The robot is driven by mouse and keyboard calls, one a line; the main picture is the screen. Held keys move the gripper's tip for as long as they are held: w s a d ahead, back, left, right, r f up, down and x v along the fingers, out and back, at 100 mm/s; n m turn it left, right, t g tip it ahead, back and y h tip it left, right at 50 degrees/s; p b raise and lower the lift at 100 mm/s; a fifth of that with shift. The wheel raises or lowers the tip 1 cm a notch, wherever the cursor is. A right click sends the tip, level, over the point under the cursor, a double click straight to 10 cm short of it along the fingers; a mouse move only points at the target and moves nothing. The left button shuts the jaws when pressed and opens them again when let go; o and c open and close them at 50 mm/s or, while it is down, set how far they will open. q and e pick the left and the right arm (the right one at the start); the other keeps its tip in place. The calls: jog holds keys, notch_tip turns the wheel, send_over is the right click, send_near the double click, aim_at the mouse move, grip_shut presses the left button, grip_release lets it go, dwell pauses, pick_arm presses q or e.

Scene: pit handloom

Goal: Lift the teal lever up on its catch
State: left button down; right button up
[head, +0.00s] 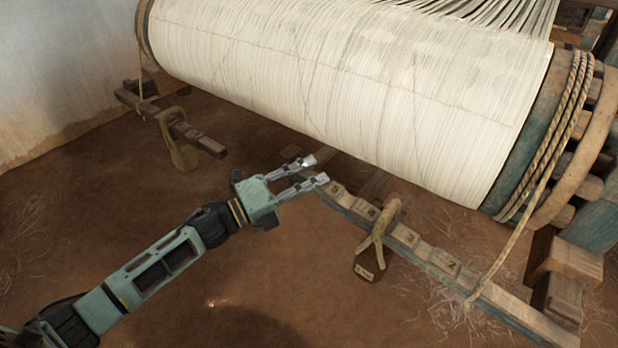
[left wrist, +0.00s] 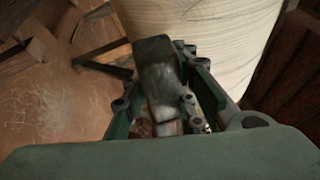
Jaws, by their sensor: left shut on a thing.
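The teal lever (head: 436,258) is a long notched bar with faded teal sides, running from the lower right up to my left gripper (head: 315,170) below the warp beam. The gripper is at the lever's far left end. In the left wrist view, the dark, worn end of the lever (left wrist: 157,80) lies between the fingers, which are shut on it. A weight (head: 370,262) hangs from the lever by a cloth loop (head: 385,217). A rope runs from the beam's end down to the lever. The catch cannot be made out. My right gripper is not in view.
The big warp beam (head: 340,75), wound with white yarn, fills the top. A second wooden bar (head: 185,128) with a hanging weight (head: 180,150) is at the upper left. Wooden blocks (head: 562,265) stand at the right. The earthen floor (head: 270,270) is clear around my arm.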

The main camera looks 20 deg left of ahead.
pick_arm(q)
jog(key=shift+a+f+b, duration=0.1)
jog(key=shift+f+b, duration=0.35)
jog(key=shift+f, duration=0.45)
jog(key=c, duration=1.4)
grip_release()
jog(key=v, duration=1.2)
